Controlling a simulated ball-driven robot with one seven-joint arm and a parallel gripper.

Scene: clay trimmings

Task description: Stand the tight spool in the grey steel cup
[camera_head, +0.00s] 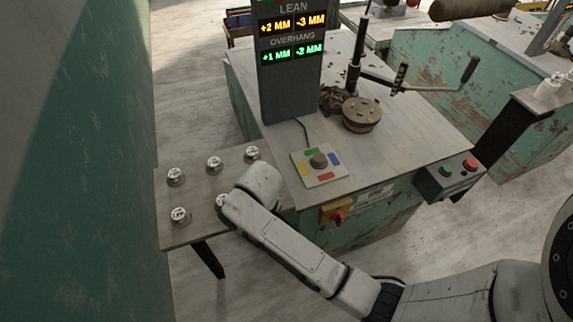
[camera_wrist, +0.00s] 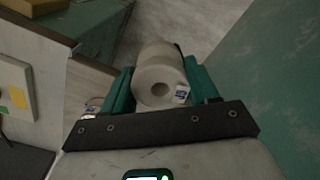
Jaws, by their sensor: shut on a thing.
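My gripper (camera_wrist: 162,82) is shut on a pale roll-shaped spool (camera_wrist: 155,72) in the wrist view, with one teal finger on each side. Its round end with a dark central hole faces the camera, and a small blue-and-white tag sits at its right edge. I cannot read whether it is the tight one. I cannot tell which is the steel cup.
The grey-brown side table (camera_head: 200,234) adjoins a larger green workbench (camera_head: 400,140). A dark display post (camera_head: 290,75) with LEAN and OVERHANG readings stands on the bench, behind a button pad (camera_head: 318,168). A crank (camera_head: 430,87) and a round disc (camera_head: 361,115) are further right. A green wall (camera_head: 75,180) rises at left.

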